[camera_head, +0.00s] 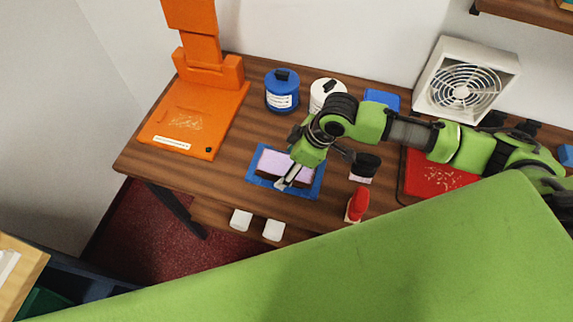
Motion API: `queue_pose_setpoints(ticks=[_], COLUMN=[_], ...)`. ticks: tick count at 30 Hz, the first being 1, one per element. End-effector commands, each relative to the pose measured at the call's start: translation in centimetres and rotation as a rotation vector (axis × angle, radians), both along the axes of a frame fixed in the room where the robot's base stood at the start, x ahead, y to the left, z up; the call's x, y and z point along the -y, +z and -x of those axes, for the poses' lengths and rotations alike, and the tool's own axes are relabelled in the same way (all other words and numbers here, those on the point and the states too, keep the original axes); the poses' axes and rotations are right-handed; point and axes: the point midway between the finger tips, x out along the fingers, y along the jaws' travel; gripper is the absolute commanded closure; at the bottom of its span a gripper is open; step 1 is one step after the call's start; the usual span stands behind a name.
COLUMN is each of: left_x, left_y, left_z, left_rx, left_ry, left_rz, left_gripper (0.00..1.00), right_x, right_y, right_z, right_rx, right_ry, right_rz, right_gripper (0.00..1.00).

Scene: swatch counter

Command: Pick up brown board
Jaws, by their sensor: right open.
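I cannot make out a separate brown board for certain. The counter (222,178) itself is brown wood. My right gripper (288,183) is open, pointing down over the front of a blue tray (313,187). A lilac pad (272,161) lies in the tray, partly hidden by the gripper. A dark strip shows at the tray's front beside the fingers, too small to identify. I cannot tell whether the fingertips touch anything. My left gripper is not in view.
An orange stand (180,120) is at the left. Blue (283,98) and white (319,92) jars stand behind. A red-capped stamp (358,203), a black-topped piece (366,166) and a red tray (430,178) are right. White blocks (241,219) sit in front. A fan (465,82) stands behind.

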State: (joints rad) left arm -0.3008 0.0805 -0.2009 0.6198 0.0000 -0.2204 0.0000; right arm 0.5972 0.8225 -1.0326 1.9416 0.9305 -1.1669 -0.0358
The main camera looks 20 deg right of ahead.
Motion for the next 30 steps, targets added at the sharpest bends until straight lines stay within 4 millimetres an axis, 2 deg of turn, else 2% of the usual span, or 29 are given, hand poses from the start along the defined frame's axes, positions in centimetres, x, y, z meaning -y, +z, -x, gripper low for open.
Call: queue_pose_setpoints(ticks=[7,8,12,13,24,30], left_x=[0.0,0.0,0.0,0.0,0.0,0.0], left_y=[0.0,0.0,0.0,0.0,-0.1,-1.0], left_z=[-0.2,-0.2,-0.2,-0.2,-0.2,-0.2], left_rx=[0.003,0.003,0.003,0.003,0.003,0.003], left_ry=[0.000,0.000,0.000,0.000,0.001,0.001], left_rz=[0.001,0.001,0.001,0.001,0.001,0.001], left_gripper=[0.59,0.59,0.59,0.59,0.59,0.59], right_x=[-0.1,-0.1,-0.1,-0.1,-0.1,-0.2], right_y=[-0.3,-0.3,-0.3,-0.3,-0.1,1.8], right_z=[-0.1,-0.1,-0.1,-0.1,-0.1,-0.3], right_rx=[0.002,0.002,0.001,0.001,0.003,0.008], right_ry=[0.001,0.001,0.000,0.000,0.000,0.000], right_rz=[0.000,0.000,0.000,0.000,0.000,-0.003], right_gripper=[0.29,0.32,0.68,0.74,0.74,0.74])
